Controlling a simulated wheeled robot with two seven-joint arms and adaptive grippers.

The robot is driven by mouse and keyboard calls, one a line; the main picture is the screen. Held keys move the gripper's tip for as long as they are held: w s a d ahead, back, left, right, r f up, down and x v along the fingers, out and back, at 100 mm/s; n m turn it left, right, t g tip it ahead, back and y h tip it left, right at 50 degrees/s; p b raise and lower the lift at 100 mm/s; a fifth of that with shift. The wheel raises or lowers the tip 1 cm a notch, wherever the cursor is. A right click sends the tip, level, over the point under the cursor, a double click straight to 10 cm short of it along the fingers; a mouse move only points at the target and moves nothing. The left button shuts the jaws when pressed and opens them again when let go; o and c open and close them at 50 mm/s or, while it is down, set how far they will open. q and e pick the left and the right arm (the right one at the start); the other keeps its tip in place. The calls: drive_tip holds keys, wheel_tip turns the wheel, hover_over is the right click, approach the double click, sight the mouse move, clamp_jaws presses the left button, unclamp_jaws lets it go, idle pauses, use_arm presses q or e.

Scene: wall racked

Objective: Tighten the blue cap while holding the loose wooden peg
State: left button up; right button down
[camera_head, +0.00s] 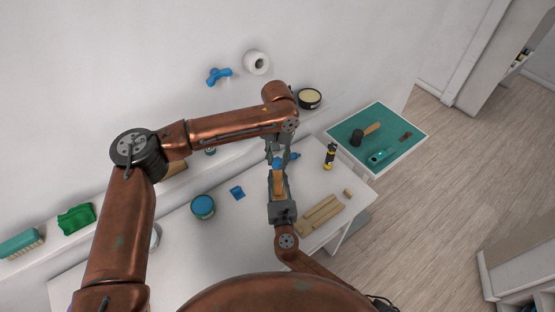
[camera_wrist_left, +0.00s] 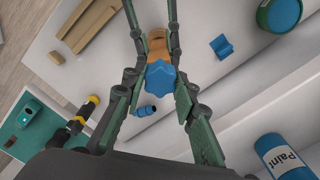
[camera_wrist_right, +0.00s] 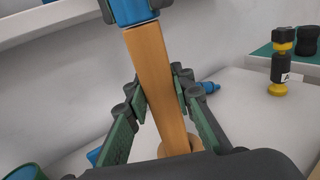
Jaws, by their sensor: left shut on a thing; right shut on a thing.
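The wooden peg (camera_head: 278,184) stands roughly upright above the white table, with the faceted blue cap (camera_head: 277,163) at its upper end. My left gripper (camera_head: 277,157) comes from above and is shut on the cap. The cap (camera_wrist_left: 160,77) shows between the left fingers in the left wrist view, with part of the peg (camera_wrist_left: 157,44) beyond it. My right gripper (camera_head: 279,196) is shut around the peg from below. In the right wrist view the peg (camera_wrist_right: 155,75) rises between the fingers to the cap (camera_wrist_right: 131,11). The cap's threads cannot be seen.
The table holds a blue-lidded can (camera_head: 203,207), a small blue block (camera_head: 237,193), wooden bars (camera_head: 321,213) and a black-yellow flashlight (camera_head: 330,156). A green mat (camera_head: 397,132) with a mallet (camera_head: 363,134) lies at right. A shelf edge runs behind.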

use_arm(q)
drive_tip(key=shift+m, duration=0.3)
drive_tip(key=m, duration=0.3)
drive_tip(key=shift+m, duration=0.3)
drive_tip(key=m, duration=0.8)
drive_tip(key=shift+m, duration=1.8)
drive_tip(key=o, duration=1.2)
